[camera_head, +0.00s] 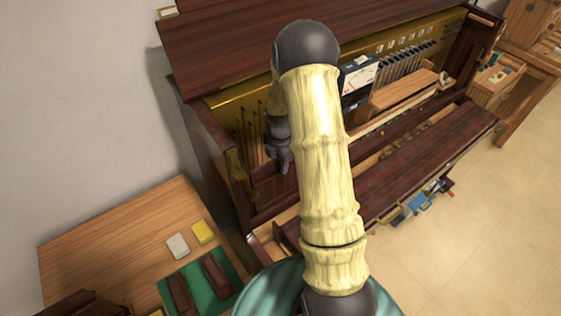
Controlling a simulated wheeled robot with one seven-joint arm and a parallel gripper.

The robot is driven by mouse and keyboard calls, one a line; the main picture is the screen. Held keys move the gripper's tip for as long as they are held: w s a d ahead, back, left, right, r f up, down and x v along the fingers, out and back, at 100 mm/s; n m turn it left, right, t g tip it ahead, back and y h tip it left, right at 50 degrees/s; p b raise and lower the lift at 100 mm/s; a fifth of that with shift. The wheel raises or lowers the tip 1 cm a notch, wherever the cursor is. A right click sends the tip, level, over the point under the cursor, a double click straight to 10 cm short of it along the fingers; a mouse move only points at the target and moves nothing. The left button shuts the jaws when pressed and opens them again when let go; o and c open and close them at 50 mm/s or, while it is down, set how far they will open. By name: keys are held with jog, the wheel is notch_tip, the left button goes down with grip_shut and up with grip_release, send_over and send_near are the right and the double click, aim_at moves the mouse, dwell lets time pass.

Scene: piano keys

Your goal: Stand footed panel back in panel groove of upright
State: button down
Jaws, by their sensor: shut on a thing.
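The upright (213,137) is a dark red-brown piano with its front open, showing a gold-coloured inside and a row of hammers (405,62). My gripper (284,165) is dark grey and points down inside the left part of the open front. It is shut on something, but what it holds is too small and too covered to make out. A dark board (272,190) shows just below the gripper; I cannot tell whether it touches the gripper or is the footed panel. The panel groove cannot be made out. My arm hides the middle of the upright.
A long dark board (425,160) runs along the upright's front. A light wooden block (402,91) lies inside. Blue tools (418,203) are low at right. Open floor (500,220) lies at right.

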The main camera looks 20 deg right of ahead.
dwell(0.4)
jog(key=c, duration=0.9)
grip_release()
notch_tip(320, 180, up, 18)
jog(key=b, duration=0.2)
jog(key=shift+f+b, duration=0.25)
jog(key=shift+b, duration=0.15)
